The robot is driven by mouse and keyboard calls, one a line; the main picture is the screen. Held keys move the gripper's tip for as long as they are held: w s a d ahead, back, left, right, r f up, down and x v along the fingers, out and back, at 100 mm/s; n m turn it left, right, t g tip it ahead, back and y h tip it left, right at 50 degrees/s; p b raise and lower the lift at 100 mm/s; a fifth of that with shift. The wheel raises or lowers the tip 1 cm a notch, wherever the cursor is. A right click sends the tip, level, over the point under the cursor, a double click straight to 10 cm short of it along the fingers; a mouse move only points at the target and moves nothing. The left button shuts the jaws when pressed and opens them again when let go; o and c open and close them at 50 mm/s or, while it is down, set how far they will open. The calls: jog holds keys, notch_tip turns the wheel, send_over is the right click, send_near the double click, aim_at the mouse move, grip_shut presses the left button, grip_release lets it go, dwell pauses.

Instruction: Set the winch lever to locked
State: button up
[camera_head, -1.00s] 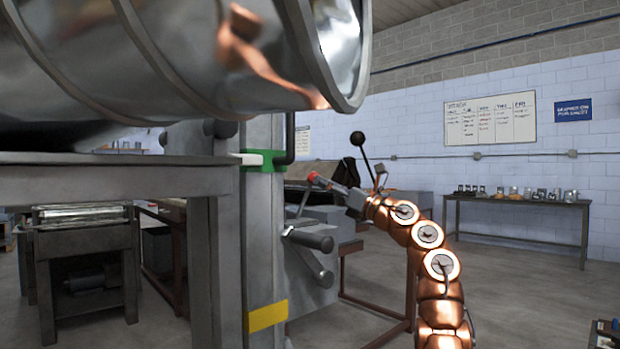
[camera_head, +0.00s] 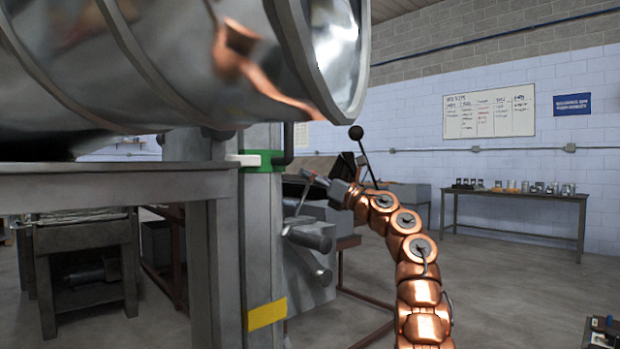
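A grey post (camera_head: 263,222) stands left of centre with a green band (camera_head: 266,160) high up and a yellow band (camera_head: 267,314) low down. A dark bent handle (camera_head: 288,145) rises at the green band. Lower on the post are grey cylindrical handles (camera_head: 310,238) and a thin rod. A dark lever with a ball knob (camera_head: 356,132) stands behind my copper arm. No label shows which is the winch lever. Contact and finger opening are too small to tell.
A large shiny metal duct (camera_head: 190,60) overhangs the upper left, above a grey table edge (camera_head: 120,187). A workbench (camera_head: 515,194) with small items stands by the right wall under a whiteboard (camera_head: 489,112). Open floor lies at the right.

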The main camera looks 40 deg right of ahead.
grip_shut()
